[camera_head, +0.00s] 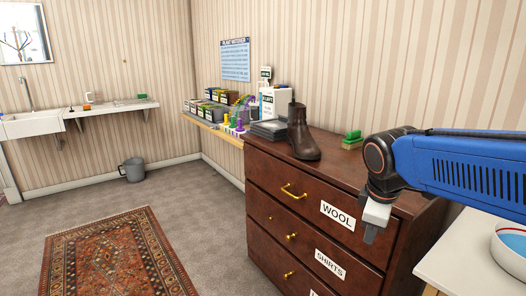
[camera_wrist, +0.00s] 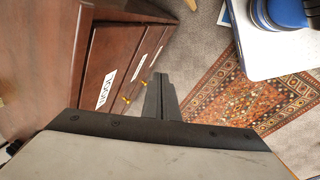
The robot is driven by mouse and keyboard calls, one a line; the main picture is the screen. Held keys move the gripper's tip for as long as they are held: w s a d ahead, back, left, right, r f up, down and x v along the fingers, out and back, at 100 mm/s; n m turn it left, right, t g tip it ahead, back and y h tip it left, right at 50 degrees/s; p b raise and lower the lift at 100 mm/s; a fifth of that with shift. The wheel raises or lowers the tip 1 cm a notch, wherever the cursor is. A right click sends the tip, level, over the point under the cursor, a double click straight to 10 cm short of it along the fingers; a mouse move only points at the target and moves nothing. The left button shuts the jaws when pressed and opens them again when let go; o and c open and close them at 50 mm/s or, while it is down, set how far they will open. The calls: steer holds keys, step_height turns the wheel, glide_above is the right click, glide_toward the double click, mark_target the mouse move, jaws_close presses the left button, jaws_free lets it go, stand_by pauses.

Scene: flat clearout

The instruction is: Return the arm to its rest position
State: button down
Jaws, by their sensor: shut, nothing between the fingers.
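My gripper (camera_head: 370,236) hangs pointing down at the end of my blue arm, in front of the right part of the dark wooden dresser (camera_head: 300,222) in the head view. Its fingers are shut together with nothing between them. In the wrist view the shut fingers (camera_wrist: 160,97) point away over the floor, just right of the dresser (camera_wrist: 40,60). No object is held. I cannot tell the exact gap between gripper and dresser front.
A patterned rug (camera_head: 118,258) lies on open carpet at left; a grey bucket (camera_head: 132,170) stands by the wall.

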steer(key=s+d+f+m, duration=0.1)
steer(key=s+f+m, duration=0.2)
steer(key=s+m, duration=0.2)
steer(key=s+d+f+m+t+y, duration=0.1)
steer(key=s+f+m, duration=0.3)
steer(key=s, duration=0.5)
steer(key=shift+s+d+m, duration=0.25)
steer(key=shift+s+m, duration=0.15)
steer(key=shift+m, duration=0.8)
